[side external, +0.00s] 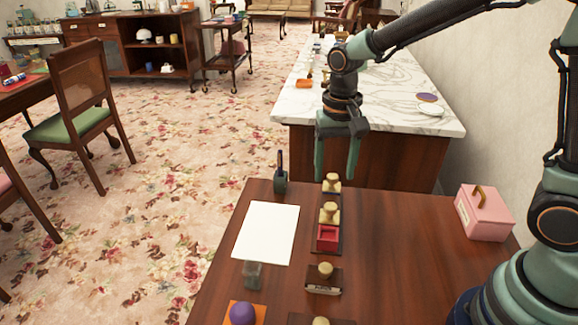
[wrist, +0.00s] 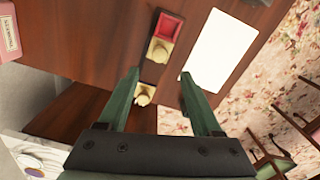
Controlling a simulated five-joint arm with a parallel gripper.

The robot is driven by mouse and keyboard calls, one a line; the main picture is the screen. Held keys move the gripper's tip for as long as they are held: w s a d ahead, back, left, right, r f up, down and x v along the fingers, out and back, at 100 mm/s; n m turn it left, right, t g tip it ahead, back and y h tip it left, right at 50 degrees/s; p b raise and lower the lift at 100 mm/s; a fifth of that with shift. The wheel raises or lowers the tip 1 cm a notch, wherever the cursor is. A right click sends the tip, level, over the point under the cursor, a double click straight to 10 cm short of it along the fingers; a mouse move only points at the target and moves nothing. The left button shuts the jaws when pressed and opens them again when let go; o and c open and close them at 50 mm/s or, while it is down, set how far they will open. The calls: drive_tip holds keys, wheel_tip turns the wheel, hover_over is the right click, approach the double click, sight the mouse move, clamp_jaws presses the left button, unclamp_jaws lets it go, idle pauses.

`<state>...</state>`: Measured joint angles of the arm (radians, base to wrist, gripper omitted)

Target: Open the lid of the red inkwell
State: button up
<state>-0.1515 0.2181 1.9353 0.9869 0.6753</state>
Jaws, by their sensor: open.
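The red inkwell (side external: 327,237) is a small square red block in a dark holder on the brown table. Its top shows a darker red recessed square; I cannot make out a separate lid. It also shows at the top of the wrist view (wrist: 168,28). Two cream-knobbed pieces stand in line behind it, a nearer one (side external: 329,213) and a farther one (side external: 331,183). My gripper (side external: 336,174) is open and empty, pointing down near the farther piece and behind the inkwell. In the wrist view its fingertips (wrist: 160,76) lie apart, with the knobbed pieces between and beyond them.
White paper (side external: 266,233) lies left of the inkwell. A dark green upright object (side external: 280,181) stands behind the paper. A knobbed brown block (side external: 324,278), a glassy block (side external: 252,275) and a purple ball (side external: 242,313) are nearer. A pink box (side external: 485,214) stands right, with bare tabletop between.

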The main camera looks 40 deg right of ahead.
wheel_tip(320, 180, up, 4)
drive_tip(key=shift+f, duration=0.2)
drive_tip(key=s+d+r+n+t, duration=0.5)
drive_tip(key=s+r+n, duration=0.1)
drive_tip(key=s, duration=0.3)
drive_tip(key=shift+s+d+r+t, duration=0.15)
drive_tip(key=shift+s+d+t, duration=0.15)
drive_tip(key=shift+d, duration=0.1)
idle(1.0)
